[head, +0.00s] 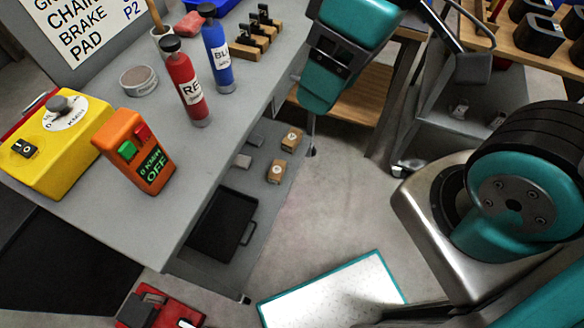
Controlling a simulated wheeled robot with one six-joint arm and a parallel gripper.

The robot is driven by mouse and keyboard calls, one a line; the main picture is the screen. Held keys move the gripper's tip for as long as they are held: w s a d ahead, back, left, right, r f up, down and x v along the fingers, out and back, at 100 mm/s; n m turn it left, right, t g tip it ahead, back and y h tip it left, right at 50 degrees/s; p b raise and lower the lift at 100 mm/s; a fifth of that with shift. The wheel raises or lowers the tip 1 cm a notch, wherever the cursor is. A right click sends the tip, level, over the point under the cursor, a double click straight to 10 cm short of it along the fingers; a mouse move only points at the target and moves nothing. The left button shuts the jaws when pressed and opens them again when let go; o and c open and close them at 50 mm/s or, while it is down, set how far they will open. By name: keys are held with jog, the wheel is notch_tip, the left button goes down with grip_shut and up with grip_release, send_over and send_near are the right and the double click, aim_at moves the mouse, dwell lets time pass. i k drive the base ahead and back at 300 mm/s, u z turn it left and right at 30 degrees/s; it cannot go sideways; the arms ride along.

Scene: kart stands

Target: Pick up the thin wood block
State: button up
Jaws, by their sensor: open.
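Two small wood blocks with round marks on their faces sit on the lower shelf under the grey bench. One wood block (291,139) is farther back, and the other wood block (277,171) is a little nearer. They stand apart from each other. From this angle I cannot tell which of them is the thin one. I cannot make out the fingers of my gripper in the head view.
Two small grey blocks (243,160) and a black tray (222,225) share the shelf (262,190). The bench top (210,150) above holds an orange meter (137,150), a yellow box (52,145), and red (185,85) and blue bottles (217,52).

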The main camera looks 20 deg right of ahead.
aim_at(276, 174)
jog(key=u, duration=1.3)
jog(key=k, duration=0.85)
jog(key=z, duration=1.05)
jog(key=i, duration=0.5)
jog(key=u, duration=0.05)
